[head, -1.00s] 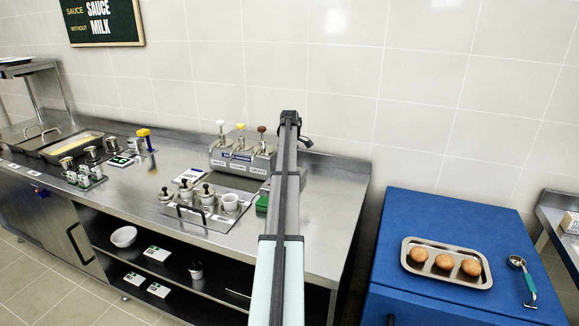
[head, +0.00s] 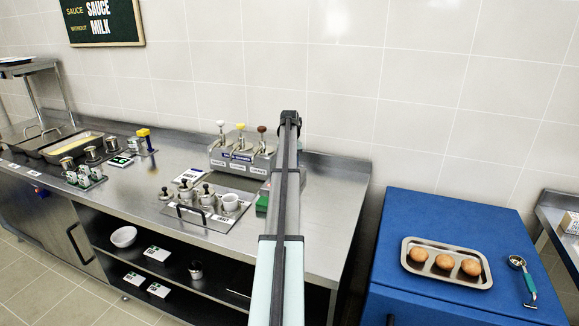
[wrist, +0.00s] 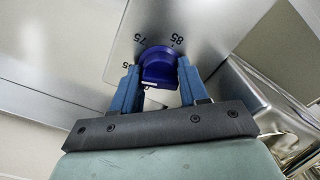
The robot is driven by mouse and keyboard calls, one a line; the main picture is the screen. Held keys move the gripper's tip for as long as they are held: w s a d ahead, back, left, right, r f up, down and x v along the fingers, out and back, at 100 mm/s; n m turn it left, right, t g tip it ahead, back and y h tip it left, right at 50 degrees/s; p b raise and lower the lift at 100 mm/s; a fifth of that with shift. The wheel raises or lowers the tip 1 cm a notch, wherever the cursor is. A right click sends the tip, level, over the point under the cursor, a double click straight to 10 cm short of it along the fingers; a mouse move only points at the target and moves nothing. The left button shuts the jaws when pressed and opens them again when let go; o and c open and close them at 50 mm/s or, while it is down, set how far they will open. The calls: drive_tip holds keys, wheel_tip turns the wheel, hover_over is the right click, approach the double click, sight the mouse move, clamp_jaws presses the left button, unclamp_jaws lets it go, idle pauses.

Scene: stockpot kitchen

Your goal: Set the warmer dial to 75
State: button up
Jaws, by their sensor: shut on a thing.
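In the wrist view a round blue dial (wrist: 159,66) sits on a metal panel (wrist: 190,25) with printed numbers. "75" is at its upper left, "85" at its upper right, and a partly covered number ending in 5 at its left. My gripper (wrist: 158,82) is shut on the dial, with one blue finger on each side. A small white mark shows at the dial's near edge; I cannot tell whether it is the pointer. In the head view my arm hides the dial and the gripper's fingers.
In the head view a metal unit with three pumps (head: 236,160) stands left of my arm on the steel counter (head: 318,215). Lidded pots (head: 190,197) sit in front of it. A blue cabinet (head: 450,228) with a tray of round brown items (head: 425,281) is at the right.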

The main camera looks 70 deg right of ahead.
drive_tip(key=m, duration=0.4)
drive_tip(key=shift+m, duration=0.3)
drive_tip(key=m, duration=0.4)
drive_tip(key=shift+m, duration=0.4)
drive_tip(key=o, duration=1.1)
wheel_tip(320, 180, up, 14)
drive_tip(key=shift+f, duration=0.1)
idle(0.5)
